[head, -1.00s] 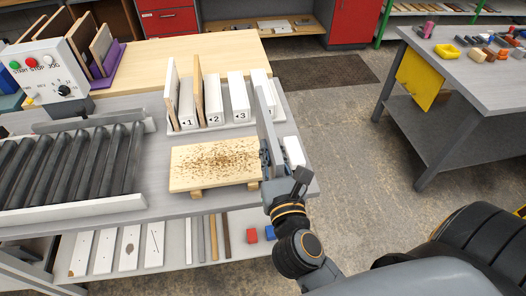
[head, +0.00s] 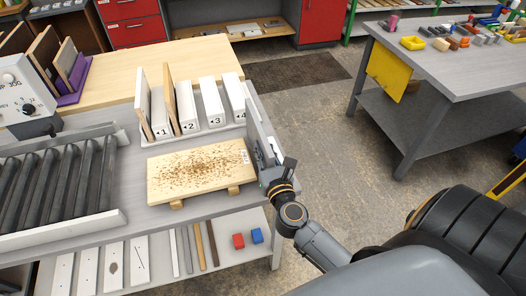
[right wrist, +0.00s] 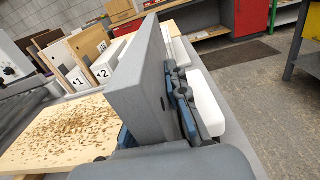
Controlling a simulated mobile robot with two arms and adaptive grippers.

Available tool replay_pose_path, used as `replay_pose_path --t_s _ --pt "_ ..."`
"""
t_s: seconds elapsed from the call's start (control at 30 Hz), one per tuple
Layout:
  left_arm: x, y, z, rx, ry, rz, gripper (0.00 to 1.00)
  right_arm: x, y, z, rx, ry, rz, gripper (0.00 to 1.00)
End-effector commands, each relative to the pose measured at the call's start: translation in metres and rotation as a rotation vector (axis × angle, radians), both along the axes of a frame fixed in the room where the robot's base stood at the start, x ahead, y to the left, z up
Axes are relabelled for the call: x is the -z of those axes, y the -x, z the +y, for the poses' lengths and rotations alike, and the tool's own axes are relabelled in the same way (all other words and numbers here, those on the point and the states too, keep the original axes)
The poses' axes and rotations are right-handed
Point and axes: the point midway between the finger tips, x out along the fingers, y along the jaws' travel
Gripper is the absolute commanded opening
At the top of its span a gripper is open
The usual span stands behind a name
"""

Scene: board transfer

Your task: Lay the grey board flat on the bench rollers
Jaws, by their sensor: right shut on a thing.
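The grey board (head: 259,128) stands on edge, upright, at the right end of the workbench. My right gripper (head: 268,170) is shut on its lower near part. In the right wrist view the grey board (right wrist: 142,92) rises between the blue fingers (right wrist: 157,128), with a small dark hole in its face. I cannot tell if its lower edge is clear of the bench. The bench rollers (head: 48,185) lie at the left, dark and parallel, with no board on the part in view. My left gripper is not in view.
A speckled wooden board (head: 200,171) on battens lies between the rollers and the grey board. A numbered rack (head: 213,103) holding upright boards stands behind it. A white block (right wrist: 205,105) sits just right of the gripper. A control box (head: 22,95) stands behind the rollers.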

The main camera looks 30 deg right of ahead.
Motion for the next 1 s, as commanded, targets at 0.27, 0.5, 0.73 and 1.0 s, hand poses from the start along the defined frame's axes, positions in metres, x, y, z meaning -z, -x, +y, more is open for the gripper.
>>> replay_pose_path --t_s 0.27,0.5,0.73,1.0 --pt "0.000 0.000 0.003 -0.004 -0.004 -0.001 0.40 0.001 0.000 0.000 0.000 0.001 -0.005 0.00" --pt "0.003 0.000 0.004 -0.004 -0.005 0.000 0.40 0.005 0.000 0.001 -0.001 0.001 -0.002 0.31" --pt "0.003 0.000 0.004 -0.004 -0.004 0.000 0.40 0.005 0.000 0.001 -0.001 0.001 -0.002 0.37" --pt "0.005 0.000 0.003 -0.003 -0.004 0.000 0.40 0.005 0.010 0.004 -0.001 0.000 0.001 0.37"
